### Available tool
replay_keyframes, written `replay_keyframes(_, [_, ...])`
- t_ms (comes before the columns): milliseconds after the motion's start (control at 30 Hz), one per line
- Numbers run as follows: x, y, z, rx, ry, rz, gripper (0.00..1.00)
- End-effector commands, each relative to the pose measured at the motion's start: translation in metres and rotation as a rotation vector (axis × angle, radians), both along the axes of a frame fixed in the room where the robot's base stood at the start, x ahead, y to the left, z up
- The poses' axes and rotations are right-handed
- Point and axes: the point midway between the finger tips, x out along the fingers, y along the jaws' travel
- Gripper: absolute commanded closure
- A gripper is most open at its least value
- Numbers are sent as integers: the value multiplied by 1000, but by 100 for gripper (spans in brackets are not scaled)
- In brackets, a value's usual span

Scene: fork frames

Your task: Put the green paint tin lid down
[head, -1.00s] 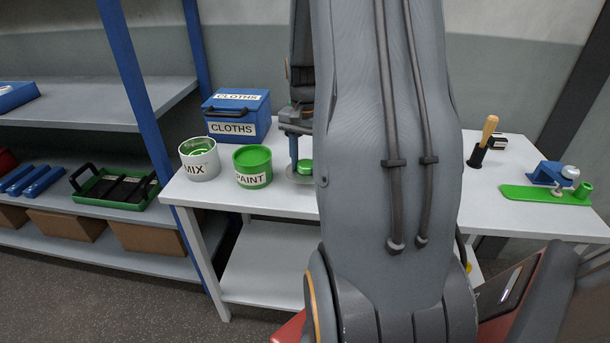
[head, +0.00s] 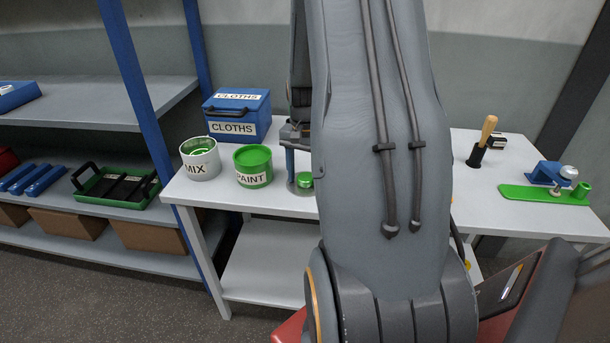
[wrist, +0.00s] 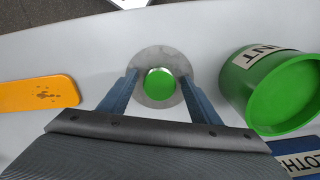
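The paint tin lid, a grey disc with a green knob (head: 304,180), lies flat on the white table, right of the green PAINT tin (head: 253,166). In the wrist view the lid (wrist: 148,95) is below my gripper (wrist: 160,77). The two blue fingers stand on either side of the green knob, with a narrow gap at each side, so the gripper is open around it. In the head view my arm hides the lid's right part and one finger. The tin (wrist: 285,92) shows a green top at the right of the wrist view.
A white MIX tin (head: 200,160) stands left of the PAINT tin, and a blue CLOTHS box (head: 237,116) behind them. An orange flat piece (wrist: 38,93) lies left in the wrist view. A wooden-handled tool (head: 483,140) and a green board (head: 540,195) are at the right.

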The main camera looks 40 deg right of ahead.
Motion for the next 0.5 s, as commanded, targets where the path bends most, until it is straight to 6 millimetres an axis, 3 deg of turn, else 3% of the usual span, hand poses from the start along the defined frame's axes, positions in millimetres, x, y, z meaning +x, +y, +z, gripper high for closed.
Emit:
replay_keyframes(267, [0, 0, 3, -1, 0, 0, 43])
replay_keyframes(500, [1, -1, 31, -3, -5, 0, 43])
